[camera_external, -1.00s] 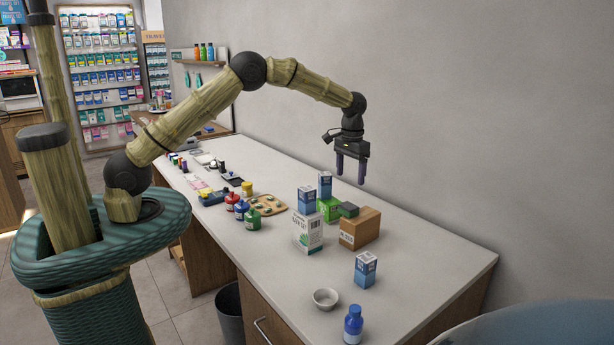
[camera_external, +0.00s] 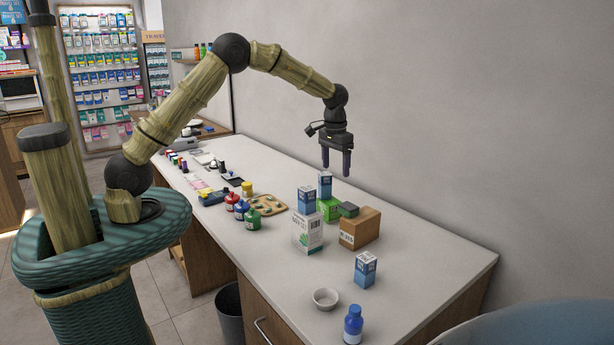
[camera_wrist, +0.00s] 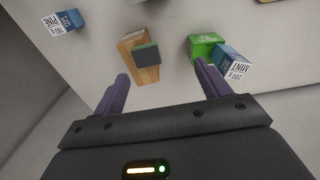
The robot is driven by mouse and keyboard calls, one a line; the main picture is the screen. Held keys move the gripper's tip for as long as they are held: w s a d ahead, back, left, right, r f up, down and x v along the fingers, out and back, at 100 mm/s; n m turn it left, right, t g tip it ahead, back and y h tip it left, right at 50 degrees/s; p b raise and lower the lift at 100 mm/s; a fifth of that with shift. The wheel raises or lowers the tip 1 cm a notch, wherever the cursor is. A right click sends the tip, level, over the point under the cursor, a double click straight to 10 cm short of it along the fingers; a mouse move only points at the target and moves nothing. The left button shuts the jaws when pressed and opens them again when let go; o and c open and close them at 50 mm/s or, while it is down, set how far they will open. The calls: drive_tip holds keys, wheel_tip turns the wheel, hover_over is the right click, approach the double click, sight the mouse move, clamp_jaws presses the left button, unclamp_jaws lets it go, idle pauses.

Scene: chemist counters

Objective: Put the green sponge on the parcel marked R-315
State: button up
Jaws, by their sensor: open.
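The green sponge (camera_external: 348,209) is a small dark green block. It rests on top of the brown cardboard parcel (camera_external: 368,231), near its left edge. The parcel's front has a white label, too small to read surely. The wrist view shows the sponge (camera_wrist: 147,54) on the parcel (camera_wrist: 131,43), seeming to reach slightly past one side. My gripper (camera_external: 336,171) is open and empty, with its fingers pointing down. It is well above the counter, behind and to the left of the parcel, touching nothing.
A bright green box (camera_external: 329,208) and blue-white cartons (camera_external: 306,201) stand close to the parcel's left. A white carton (camera_external: 308,233) is in front. Another blue-white carton (camera_external: 365,270), a bowl (camera_external: 325,298) and a blue bottle (camera_external: 353,325) stand nearer. The counter's right part (camera_external: 430,265) is clear.

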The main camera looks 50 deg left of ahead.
drive_tip(key=s+a, duration=0.4)
drive_tip(key=s, duration=0.5)
drive_tip(key=s+a+t, duration=0.1)
drive_tip(key=s+a, duration=0.3)
drive_tip(key=s, duration=0.5)
drive_tip(key=s+a+t, duration=0.1)
drive_tip(key=s+a, duration=0.4)
drive_tip(key=s, duration=0.4)
drive_tip(key=shift+s+r, duration=0.25)
drive_tip(key=shift+a, duration=0.1)
